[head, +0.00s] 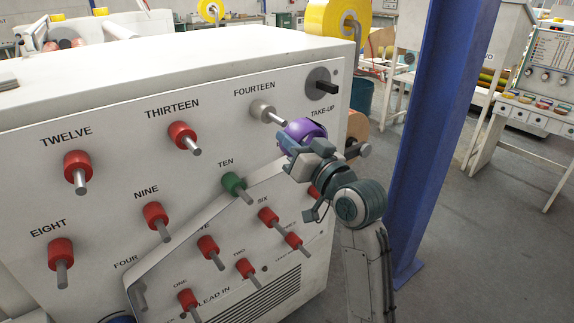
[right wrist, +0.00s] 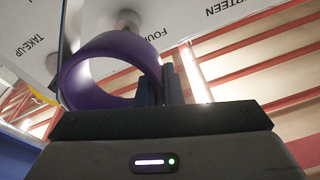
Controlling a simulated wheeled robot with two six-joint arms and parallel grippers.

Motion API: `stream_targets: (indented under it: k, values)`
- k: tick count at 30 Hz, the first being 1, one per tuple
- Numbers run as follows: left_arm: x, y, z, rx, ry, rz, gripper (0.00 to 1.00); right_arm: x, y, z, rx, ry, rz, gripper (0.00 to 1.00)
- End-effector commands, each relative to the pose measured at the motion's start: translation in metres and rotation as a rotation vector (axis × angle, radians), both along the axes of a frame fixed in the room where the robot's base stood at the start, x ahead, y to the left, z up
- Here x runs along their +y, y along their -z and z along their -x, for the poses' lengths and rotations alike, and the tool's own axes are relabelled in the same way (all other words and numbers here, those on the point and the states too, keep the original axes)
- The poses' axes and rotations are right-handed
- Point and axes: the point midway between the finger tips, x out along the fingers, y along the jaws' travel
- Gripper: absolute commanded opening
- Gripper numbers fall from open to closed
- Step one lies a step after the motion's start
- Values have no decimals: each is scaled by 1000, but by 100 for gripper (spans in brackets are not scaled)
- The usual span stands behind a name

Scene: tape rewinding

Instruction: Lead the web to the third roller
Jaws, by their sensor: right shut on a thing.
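My right gripper (head: 300,150) is shut on a purple ring (head: 302,130) in front of the panel, just below and right of the pale roller FOURTEEN (head: 262,111). In the right wrist view the fingers (right wrist: 160,88) pinch the right wall of the purple ring (right wrist: 70,85). The pale web (head: 180,235) rises from the lower left, near FOUR, past the green roller TEN (head: 232,184) and toward my gripper. My gripper hides its end there. I cannot make out a full THREE label; small red rollers (head: 293,241) sit at lower right. My left gripper is not in view.
Several red rollers (head: 77,166) stick out from the white machine's panel. A blue post (head: 435,140) stands to the right. Grey floor (head: 490,220) beyond is clear.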

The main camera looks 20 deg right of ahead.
Motion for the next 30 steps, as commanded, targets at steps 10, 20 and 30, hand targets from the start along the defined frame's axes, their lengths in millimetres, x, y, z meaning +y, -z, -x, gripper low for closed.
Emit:
stream_targets:
  k: [10, 20, 30]
  values:
    - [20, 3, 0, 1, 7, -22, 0, 3, -12, -9, 9, -8, -60, 0]
    - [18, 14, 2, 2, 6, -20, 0, 17, -13, -46, 8, -9, -59, 0]
    - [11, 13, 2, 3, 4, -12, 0, 29, -13, -80, 9, -8, -58, 0]
